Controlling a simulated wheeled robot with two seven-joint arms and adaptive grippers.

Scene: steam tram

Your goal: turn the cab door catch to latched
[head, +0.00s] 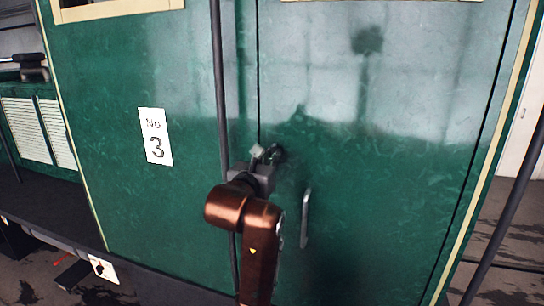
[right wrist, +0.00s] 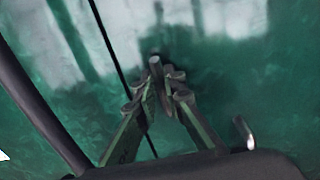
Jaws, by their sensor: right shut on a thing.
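The green cab door (head: 400,170) fills the right part of the head view. My right gripper (head: 268,154) is at the door's left edge, by the dark seam. In the right wrist view its two fingers (right wrist: 164,88) close around a small grey catch (right wrist: 155,64), whose end shows between and just beyond the fingertips. The catch's base and most of its body are hidden by the fingers, so I cannot tell its angle well. My left gripper is in neither view.
A light metal door handle (head: 305,217) stands out just right of my right arm; it also shows in the right wrist view (right wrist: 243,132). A dark vertical handrail (head: 219,90) runs close to the left of my gripper. A white number plate (head: 155,137) is further left.

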